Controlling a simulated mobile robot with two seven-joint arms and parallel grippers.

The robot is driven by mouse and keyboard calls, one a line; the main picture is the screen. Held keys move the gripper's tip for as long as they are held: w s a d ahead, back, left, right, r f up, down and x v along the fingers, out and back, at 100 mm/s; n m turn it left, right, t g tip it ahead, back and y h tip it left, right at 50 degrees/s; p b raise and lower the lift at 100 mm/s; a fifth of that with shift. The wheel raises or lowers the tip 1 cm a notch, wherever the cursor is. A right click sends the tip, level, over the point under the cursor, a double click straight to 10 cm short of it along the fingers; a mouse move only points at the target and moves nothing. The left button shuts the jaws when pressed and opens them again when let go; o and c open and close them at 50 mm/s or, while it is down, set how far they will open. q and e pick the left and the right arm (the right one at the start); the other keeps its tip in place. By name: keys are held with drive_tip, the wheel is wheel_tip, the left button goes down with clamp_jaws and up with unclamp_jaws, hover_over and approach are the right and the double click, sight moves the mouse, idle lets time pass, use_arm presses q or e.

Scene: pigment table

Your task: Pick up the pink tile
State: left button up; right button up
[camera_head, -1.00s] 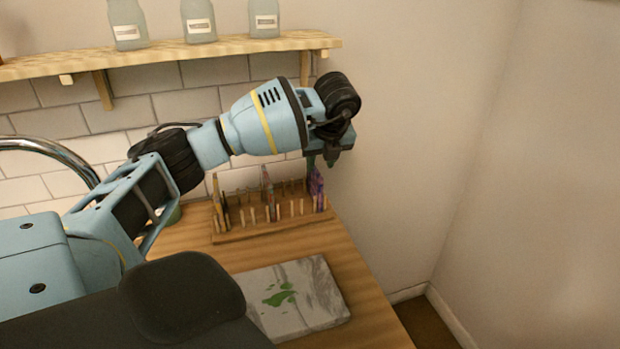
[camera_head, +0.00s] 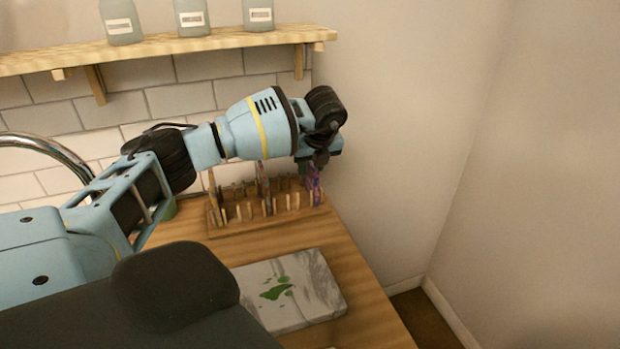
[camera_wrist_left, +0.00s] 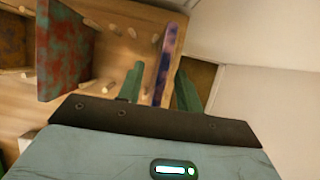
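The pink tile (camera_head: 314,184), mottled pink and purple, stands upright at the right end of the wooden rack (camera_head: 270,227). In the left wrist view the tile (camera_wrist_left: 165,62) shows nearly edge-on. My left gripper (camera_head: 318,164) is over the tile from above. In the left wrist view its two green fingers (camera_wrist_left: 159,86) are apart, one on each side of the tile, with a visible gap on the left. The right finger is close to the tile; I cannot tell if it touches. My right gripper is not in view.
A red and green tile (camera_wrist_left: 66,48) stands in the rack to the left. A marble slab (camera_head: 290,290) with green smears lies in front of the rack. A shelf with jars (camera_head: 190,37) hangs above, and a wall (camera_head: 430,140) is close on the right.

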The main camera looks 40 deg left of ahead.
use_arm(q)
drive_tip(key=shift+x, duration=1.2)
clamp_jaws()
drive_tip(key=shift+d+r, duration=0.2)
drive_tip(key=shift+r, duration=0.2)
wheel_tip(320, 180, up, 7)
drive_tip(key=shift+f+b, duration=0.2)
drive_tip(key=shift+b, duration=0.1)
drive_tip(key=s+d, duration=0.4)
drive_tip(key=d, duration=0.4)
drive_tip(key=s+d+p, duration=0.1)
drive_tip(key=s+d, duration=0.4)
drive_tip(key=d, duration=0.4)
drive_tip(key=shift+f, duration=0.2)
